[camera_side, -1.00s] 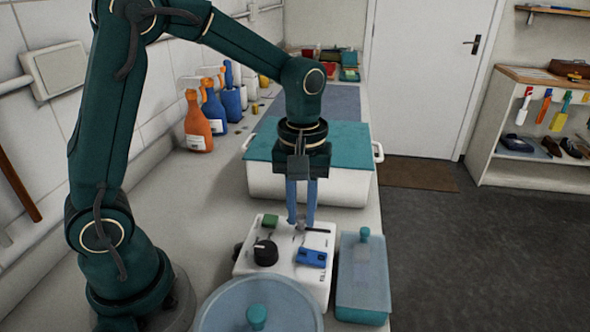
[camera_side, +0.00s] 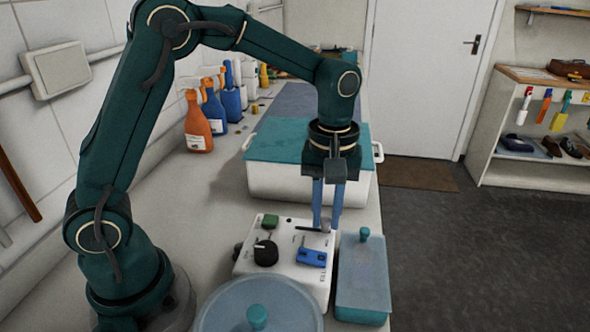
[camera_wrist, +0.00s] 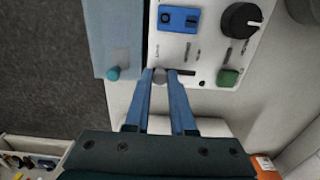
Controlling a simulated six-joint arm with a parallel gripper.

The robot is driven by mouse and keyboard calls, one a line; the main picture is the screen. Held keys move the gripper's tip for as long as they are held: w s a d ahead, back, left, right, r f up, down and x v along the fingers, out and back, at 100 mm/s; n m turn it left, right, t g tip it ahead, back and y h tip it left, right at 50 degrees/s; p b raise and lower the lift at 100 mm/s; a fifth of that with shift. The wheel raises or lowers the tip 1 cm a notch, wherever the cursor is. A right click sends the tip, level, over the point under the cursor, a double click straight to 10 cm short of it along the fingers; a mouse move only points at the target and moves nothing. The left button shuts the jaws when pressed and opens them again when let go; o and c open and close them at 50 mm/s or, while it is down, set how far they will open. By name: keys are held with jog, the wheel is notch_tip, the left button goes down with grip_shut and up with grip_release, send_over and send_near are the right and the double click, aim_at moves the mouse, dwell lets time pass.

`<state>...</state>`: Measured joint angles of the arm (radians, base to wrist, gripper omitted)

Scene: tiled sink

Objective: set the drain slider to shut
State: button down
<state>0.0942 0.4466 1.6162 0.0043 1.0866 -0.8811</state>
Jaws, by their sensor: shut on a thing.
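The drain slider is a small grey knob (camera_wrist: 159,75) on a short dark slot (camera_side: 308,229) at the back of a white control box (camera_side: 287,253). My gripper (camera_side: 327,224) points down over the box's back right corner, its blue fingers shut on the knob. In the wrist view my gripper (camera_wrist: 159,78) has one finger on each side of the knob. The knob is at the slot's right end in the side view, with the bare slot to its left. The fingers mostly hide the knob in the side view. Markings by the slot are too small to read.
The box also has a black dial (camera_side: 265,253), a green button (camera_side: 270,221) and a blue switch (camera_side: 312,257). A blue lidded container (camera_side: 362,280) stands close on the right. A round lidded pot (camera_side: 225,302) is in front, a white tub (camera_side: 290,184) behind.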

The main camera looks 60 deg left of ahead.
aim_at(329, 219)
jog(key=shift+w+d+r, duration=0.1)
jog(key=shift+w+d, duration=0.1)
jog(key=shift+w, duration=0.05)
jog(key=c, duration=0.8)
grip_release()
jog(key=shift+o, duration=0.2)
jog(key=shift+s, duration=0.1)
jog(key=shift+r, duration=2.5)
